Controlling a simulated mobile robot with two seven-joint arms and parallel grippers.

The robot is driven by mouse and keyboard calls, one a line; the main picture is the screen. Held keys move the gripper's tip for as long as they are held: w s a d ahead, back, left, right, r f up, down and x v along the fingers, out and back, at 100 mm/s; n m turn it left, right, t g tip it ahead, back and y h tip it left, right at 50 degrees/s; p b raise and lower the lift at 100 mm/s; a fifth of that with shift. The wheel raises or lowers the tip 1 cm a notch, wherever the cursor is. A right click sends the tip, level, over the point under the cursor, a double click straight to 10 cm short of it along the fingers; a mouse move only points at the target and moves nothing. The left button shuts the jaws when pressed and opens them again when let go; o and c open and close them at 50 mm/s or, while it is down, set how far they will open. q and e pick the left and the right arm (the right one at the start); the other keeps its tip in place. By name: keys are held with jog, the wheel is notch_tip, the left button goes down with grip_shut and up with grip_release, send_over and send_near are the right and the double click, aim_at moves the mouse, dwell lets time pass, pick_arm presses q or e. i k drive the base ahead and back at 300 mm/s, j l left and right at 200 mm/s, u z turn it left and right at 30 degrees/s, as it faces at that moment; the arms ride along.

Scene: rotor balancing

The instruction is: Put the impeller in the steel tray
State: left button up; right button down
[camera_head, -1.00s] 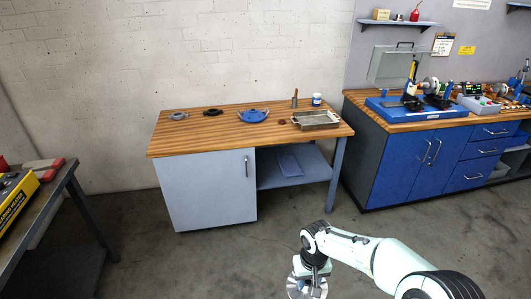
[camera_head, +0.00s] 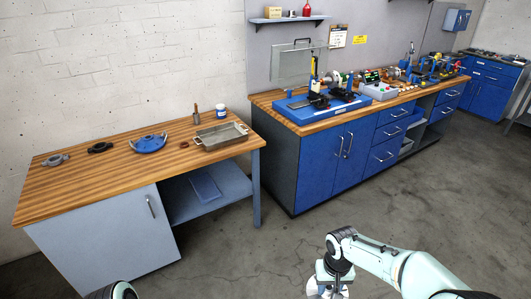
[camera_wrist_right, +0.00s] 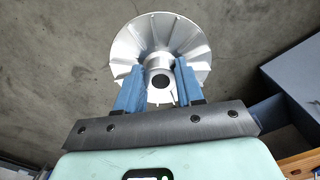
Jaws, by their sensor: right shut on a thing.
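The impeller (camera_wrist_right: 160,30) is a silver bladed disc with a central hub; it fills the upper middle of the right wrist view. My right gripper (camera_wrist_right: 158,88) is shut on its hub, one blue finger on each side. In the head view my right gripper (camera_head: 328,284) is low at the bottom, over open floor, with part of the impeller (camera_head: 318,289) at the frame's edge. The steel tray (camera_head: 221,135) is a shallow rectangular tray at the right end of the wooden-topped table. My left gripper is not in view; only a piece of that arm shows at the bottom.
The wooden table (camera_head: 100,182) also bears a blue round fixture (camera_head: 150,144), dark and grey clamp-like parts, a white-and-blue jar (camera_head: 221,112) and a wooden-handled tool (camera_head: 196,115). A blue cabinet bench (camera_head: 315,160) with a balancing machine stands to the right. The floor between is clear.

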aim_at(222, 135)
jog(key=i+l, duration=0.1)
jog(key=i, duration=0.55)
jog(key=i+l, duration=0.1)
jog(key=i, duration=0.55)
jog(key=i+l+u, duration=0.1)
jog(key=i+u, duration=0.35)
jog(key=i+l+u, duration=0.25)
jog(key=i+u, duration=0.2)
jog(key=i+l+u, duration=0.15)
jog(key=i+u, duration=0.25)
jog(key=i+l+u, duration=0.2)
jog(key=u, duration=0.2)
jog(key=i+l+u, duration=0.25)
jog(key=u, duration=0.15)
jog(key=l, duration=0.1)
